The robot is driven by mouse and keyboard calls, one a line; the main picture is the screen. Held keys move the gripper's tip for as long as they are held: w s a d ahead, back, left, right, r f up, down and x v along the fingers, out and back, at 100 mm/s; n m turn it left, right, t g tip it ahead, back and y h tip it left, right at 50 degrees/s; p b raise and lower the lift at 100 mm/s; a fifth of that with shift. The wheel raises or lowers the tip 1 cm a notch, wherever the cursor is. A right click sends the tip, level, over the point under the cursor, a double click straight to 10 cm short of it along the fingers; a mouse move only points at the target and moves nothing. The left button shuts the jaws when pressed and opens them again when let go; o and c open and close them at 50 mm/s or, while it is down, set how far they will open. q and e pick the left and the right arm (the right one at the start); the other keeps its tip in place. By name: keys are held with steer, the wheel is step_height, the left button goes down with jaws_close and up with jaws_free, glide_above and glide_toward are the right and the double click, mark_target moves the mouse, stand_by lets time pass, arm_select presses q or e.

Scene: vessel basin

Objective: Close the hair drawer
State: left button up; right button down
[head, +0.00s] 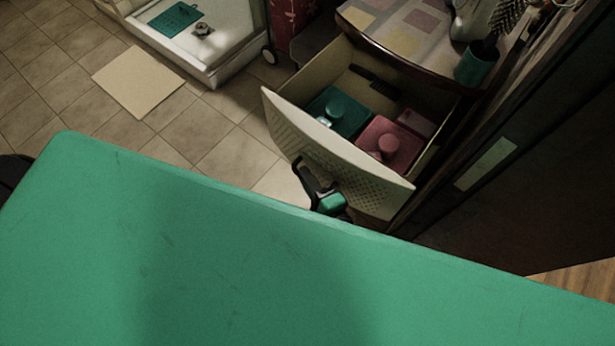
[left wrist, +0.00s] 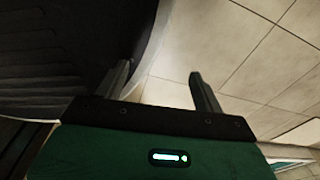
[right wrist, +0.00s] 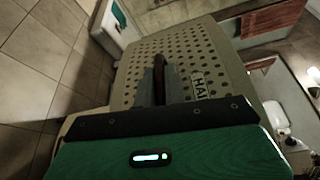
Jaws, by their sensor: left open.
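The hair drawer (head: 335,160) stands pulled out of the wooden cabinet in the head view, its pale perforated front tilted across the picture. A teal box (head: 338,112) and a pink box (head: 390,146) lie inside. In the right wrist view the drawer front (right wrist: 203,60) shows a partly hidden label (right wrist: 200,84). My right gripper (head: 305,172) is at the drawer front. Its fingers (right wrist: 160,75) close around the dark red-brown handle (right wrist: 159,88). My left gripper (left wrist: 161,76) is open and empty in the left wrist view, away from the drawer.
The cabinet top (head: 405,25) holds a teal cup with a brush (head: 474,66). A dark upright panel (head: 530,150) stands close at the drawer's right. A shower tray (head: 215,45) and a beige mat (head: 138,82) lie at the left.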

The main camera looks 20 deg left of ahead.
steer(key=shift+w+d, duration=0.1)
steer(key=shift+w, duration=0.05)
steer(key=w+d, duration=0.1)
steer(key=w, duration=0.1)
steer(key=w+d, duration=0.1)
steer(key=w, duration=0.2)
steer(key=w+d, duration=0.1)
steer(key=w, duration=0.2)
steer(key=shift+w+f, duration=0.15)
steer(key=shift+w, duration=0.05)
steer(key=w, duration=0.1)
steer(key=w+d, duration=0.1)
steer(key=w+b, duration=0.1)
steer(key=w, duration=0.1)
steer(key=shift+d, duration=0.25)
steer(key=shift+w+d, duration=0.1)
steer(key=shift+w, duration=0.2)
steer(key=c, duration=1.6)
jaws_free()
arm_select(q)
steer(key=shift+w+d+f, duration=0.15)
steer(key=shift+w+d, duration=0.35)
steer(key=shift+d, duration=0.3)
arm_select(e)
steer(key=shift+o, duration=0.6)
steer(key=shift+s, duration=0.1)
